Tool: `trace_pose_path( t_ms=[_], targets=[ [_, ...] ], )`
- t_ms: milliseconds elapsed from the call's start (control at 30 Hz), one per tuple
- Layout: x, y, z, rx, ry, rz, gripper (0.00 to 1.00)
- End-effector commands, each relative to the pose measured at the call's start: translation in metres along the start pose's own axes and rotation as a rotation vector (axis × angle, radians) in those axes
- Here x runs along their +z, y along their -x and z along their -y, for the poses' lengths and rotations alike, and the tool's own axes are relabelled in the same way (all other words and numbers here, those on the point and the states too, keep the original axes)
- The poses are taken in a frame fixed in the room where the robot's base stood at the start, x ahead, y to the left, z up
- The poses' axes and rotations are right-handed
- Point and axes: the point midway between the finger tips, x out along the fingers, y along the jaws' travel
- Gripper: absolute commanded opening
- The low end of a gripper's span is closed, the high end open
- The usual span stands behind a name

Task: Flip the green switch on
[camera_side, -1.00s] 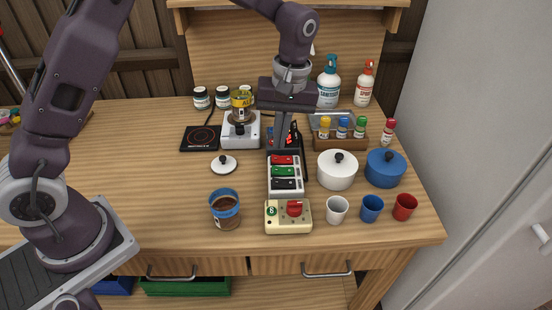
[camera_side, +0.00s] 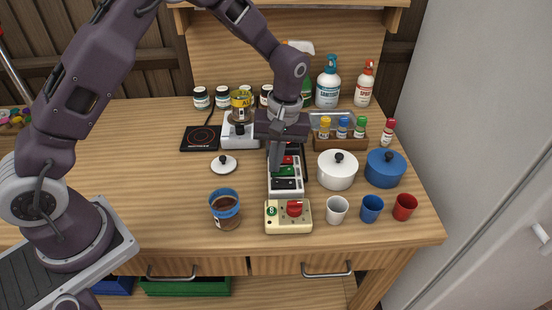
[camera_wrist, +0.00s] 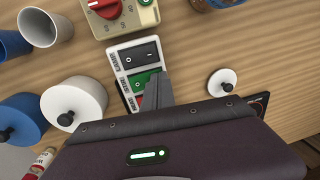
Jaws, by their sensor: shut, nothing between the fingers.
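The switch strip (camera_side: 286,194) lies on the table with red, green and black rocker switches in a row. The green switch (camera_side: 287,171) is the middle one; it also shows in the wrist view (camera_wrist: 140,80), partly covered by my fingers. My gripper (camera_side: 274,168) is shut and empty, pointing down, its tips at the left side of the green switch. In the wrist view the fingertips (camera_wrist: 157,80) overlap the green switch's edge; I cannot tell whether they touch. The black switch (camera_wrist: 141,54) is clear, and the red one is mostly hidden behind my gripper.
A cream box with a red knob (camera_side: 288,216) stands in front of the strip. A white pot (camera_side: 337,172) and blue pot (camera_side: 386,170) are to the right. A jar (camera_side: 225,210) and white lid (camera_side: 223,165) are to the left. Cups (camera_side: 371,208) stand at the front right.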

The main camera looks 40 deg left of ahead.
Motion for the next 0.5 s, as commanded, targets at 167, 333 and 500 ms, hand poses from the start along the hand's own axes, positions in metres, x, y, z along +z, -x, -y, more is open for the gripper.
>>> trace_pose_path(
  t_ms=[167,333,500],
  targets=[
    [0.0,0.001,-0.001,0.0,0.0,0.0,0.0],
    [0.0,0.004,-0.008,0.001,-0.001,0.0,0.0],
    [0.0,0.007,-0.014,0.0,0.0,0.0,0.0]
  ],
)
